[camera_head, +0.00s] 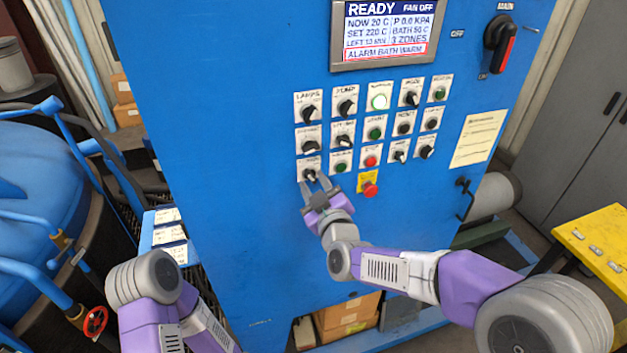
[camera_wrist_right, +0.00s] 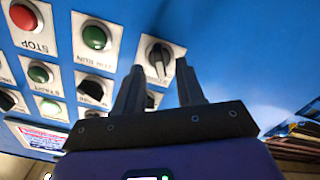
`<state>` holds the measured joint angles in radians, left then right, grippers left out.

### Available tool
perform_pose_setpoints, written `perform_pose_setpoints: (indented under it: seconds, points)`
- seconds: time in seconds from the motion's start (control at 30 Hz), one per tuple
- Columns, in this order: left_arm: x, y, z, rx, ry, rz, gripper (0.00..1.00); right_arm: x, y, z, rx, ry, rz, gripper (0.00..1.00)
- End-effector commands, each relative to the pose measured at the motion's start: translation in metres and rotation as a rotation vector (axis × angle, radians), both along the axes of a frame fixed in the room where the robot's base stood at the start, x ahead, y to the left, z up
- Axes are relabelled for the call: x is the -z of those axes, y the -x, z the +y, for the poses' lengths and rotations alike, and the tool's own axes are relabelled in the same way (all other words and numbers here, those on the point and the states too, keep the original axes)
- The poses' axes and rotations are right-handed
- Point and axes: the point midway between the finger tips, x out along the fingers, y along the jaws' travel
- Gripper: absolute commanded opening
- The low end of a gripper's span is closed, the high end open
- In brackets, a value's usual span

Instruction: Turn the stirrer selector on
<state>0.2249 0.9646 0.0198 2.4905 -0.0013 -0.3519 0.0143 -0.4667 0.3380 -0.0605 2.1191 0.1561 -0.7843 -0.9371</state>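The blue control panel (camera_head: 250,210) carries rows of selectors and push buttons. The black selector at the bottom left of the rows (camera_head: 310,174) is the one at my right gripper; its label is too small to read, so I cannot confirm it is the stirrer selector. It also shows in the right wrist view (camera_wrist_right: 158,57), on a white plate. My right gripper (camera_head: 313,181) is open, with its two fingertips (camera_wrist_right: 159,68) spread on either side of this knob, close to the panel. Whether they touch it I cannot tell. My left arm shows at lower left; its gripper is out of view.
A green button (camera_head: 340,168) and a red button (camera_head: 370,161) sit right of the selector. A red emergency button on yellow (camera_head: 369,189) is just below. The display (camera_head: 388,30) reads READY. A yellow table (camera_head: 598,235) stands at right, blue pipework at left.

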Motion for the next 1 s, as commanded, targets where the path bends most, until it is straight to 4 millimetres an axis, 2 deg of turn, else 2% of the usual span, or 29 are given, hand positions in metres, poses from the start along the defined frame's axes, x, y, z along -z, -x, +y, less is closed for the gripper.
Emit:
perform_pose_setpoints:
  seconds: [0.13,0.43,0.6,0.7,1.0]
  points:
    - [-0.0021,0.0000,0.0000,0.000,0.000,0.000,0.43,0.0003,-0.0111,0.0036,0.000,0.000,0.001,0.38]
    - [-0.0020,0.0000,0.0000,0.000,0.000,0.000,0.43,0.0008,-0.0130,0.0044,0.000,-0.001,0.002,0.38]
    - [-0.0021,0.0000,0.0000,0.000,0.000,0.000,0.43,0.0008,-0.0129,0.0043,0.000,-0.001,0.002,0.12]
    - [-0.0021,0.0000,0.0000,0.000,0.000,0.000,0.43,0.0008,-0.0128,0.0043,0.000,-0.001,0.002,0.00]
    - [0.0004,0.0000,0.0000,0.000,0.000,0.000,0.43,0.0011,-0.0127,0.0042,0.000,-0.012,0.005,0.00]
